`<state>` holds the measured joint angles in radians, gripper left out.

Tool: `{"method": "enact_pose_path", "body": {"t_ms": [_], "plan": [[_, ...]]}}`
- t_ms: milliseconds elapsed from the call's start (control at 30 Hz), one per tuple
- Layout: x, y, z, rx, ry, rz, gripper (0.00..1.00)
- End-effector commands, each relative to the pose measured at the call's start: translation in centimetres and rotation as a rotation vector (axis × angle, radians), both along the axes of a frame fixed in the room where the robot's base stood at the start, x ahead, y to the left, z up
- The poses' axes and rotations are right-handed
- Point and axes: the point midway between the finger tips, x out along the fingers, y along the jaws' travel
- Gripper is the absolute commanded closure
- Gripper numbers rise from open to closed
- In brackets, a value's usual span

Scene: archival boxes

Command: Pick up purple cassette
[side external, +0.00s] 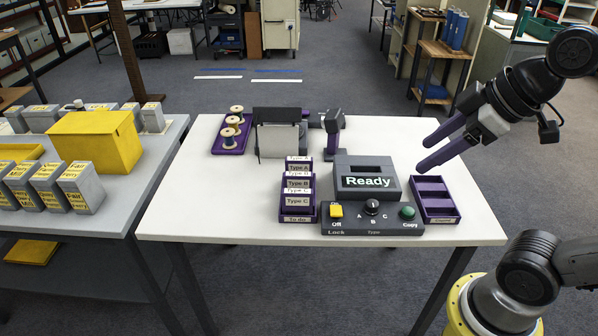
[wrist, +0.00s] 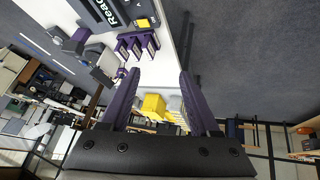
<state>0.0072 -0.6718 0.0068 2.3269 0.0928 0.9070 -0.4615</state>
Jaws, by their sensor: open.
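Several purple cassettes (side external: 298,184) with white labels reading Type A, Type B and Type C stand in a row in a purple rack (side external: 297,219) marked "To do", left of the dark copier (side external: 368,178). Small purple pieces at the top of the wrist view seem to be the same cassettes (wrist: 137,44). My gripper (side external: 424,155) is open and empty, in the air at the right above an empty purple tray (side external: 434,187). Its two purple fingers frame the wrist view (wrist: 160,74). It is apart from the cassettes.
The copier shows "Ready" and has a yellow button (side external: 336,211), a knob and a green button (side external: 407,212). Behind stand a spool tray (side external: 231,143), a dark stand with a sheet (side external: 278,134) and a grey-purple device (side external: 333,131). The white table (side external: 190,205) is clear at front left.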

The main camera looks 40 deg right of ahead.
Motion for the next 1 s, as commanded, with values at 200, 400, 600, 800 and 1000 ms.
{"method": "enact_pose_path", "body": {"t_ms": [200,400,600,800,1000], "plan": [[6.7,0.4,3.4,-0.061,-0.013,0.179,0.38],[14.9,-0.3,4.3,-0.103,-0.007,0.328,0.38],[23.3,-2.2,2.2,-0.113,0.012,0.430,0.38],[30.5,-5.2,-3.0,-0.088,0.052,0.477,0.38],[35.1,-8.6,-10.6,-0.022,0.125,0.444,0.38]]}}
